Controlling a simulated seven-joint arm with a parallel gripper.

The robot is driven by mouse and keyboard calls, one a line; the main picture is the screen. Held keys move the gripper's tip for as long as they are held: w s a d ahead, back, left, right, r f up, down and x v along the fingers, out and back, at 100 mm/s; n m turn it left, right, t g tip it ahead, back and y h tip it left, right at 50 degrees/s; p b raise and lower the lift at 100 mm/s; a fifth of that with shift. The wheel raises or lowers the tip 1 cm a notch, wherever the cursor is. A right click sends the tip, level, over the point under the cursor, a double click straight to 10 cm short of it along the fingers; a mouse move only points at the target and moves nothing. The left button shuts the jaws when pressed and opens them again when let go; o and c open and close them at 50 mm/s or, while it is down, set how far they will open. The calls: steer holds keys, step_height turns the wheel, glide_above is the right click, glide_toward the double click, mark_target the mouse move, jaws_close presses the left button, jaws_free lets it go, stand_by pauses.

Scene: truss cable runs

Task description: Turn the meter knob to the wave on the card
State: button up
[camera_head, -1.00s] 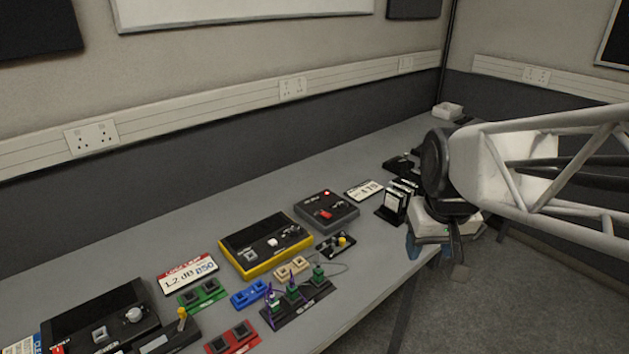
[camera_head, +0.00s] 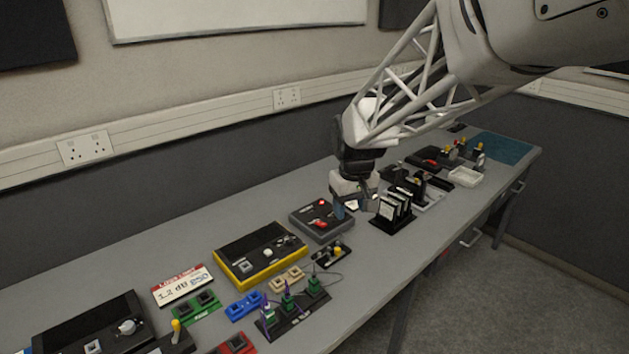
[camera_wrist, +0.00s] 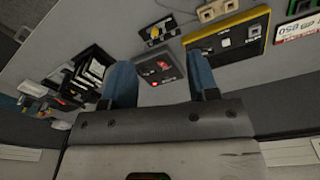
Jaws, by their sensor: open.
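The yellow-edged dark box (camera_head: 262,255), which looks like the meter, lies mid-bench with a white button and a small dark knob; its knob setting is too small to read. It also shows upper right in the wrist view (camera_wrist: 228,38). The white card (camera_head: 183,286) with a red header lies left of it and reads about "1.2 dB 850". My gripper (camera_head: 354,208) is open and empty, pointing down above the bench by the grey box. In the wrist view its blue fingers (camera_wrist: 160,66) stand apart on either side of that box.
The grey box (camera_head: 322,219) with red controls is beside my gripper. An upright black rack of cards (camera_head: 394,212) stands right of it. A small plate with a yellow knob (camera_head: 333,253) and a fixture with green connectors (camera_head: 290,303) lie in front. The bench's back strip is clear.

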steer(key=w+a+f+n, duration=0.2)
steer(key=w+a+f, duration=0.5)
steer(key=w+a, duration=0.15)
steer(key=n+g, duration=0.1)
steer(key=n, duration=0.1)
glide_above(289, 239)
step_height(289, 239, down, 8)
steer(key=shift+w+f, duration=0.1)
steer(key=shift+f, duration=0.1)
steer(key=shift+f, duration=0.1)
steer(key=shift+f, duration=3.85)
steer(key=c, duration=0.9)
